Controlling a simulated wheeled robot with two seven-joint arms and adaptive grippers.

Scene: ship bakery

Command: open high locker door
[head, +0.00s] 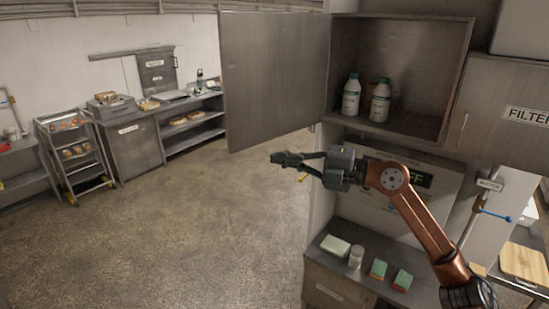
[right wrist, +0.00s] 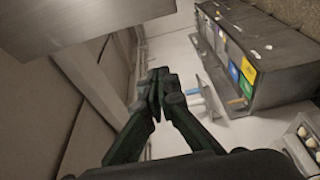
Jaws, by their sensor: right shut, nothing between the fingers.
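The high locker door (head: 270,78) is a grey metal panel. It stands wide open, swung out to the left of the locker (head: 400,60). Two white bottles stand inside the locker, a left bottle (head: 351,95) and a right bottle (head: 380,101). My right gripper (head: 276,159) is shut and empty. In the head view it appears just below the door's lower edge, with no visible contact. In the right wrist view its fingers (right wrist: 158,88) are together, and a grey panel edge shows at the upper left. My left gripper is not in view.
A closed locker marked FILTER (head: 505,112) is on the right. Below, a counter (head: 325,262) holds a white box, a small jar and two green-topped sponges. A wheeled rack (head: 75,150) and shelves stand at the back left. The floor (head: 190,220) between is clear.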

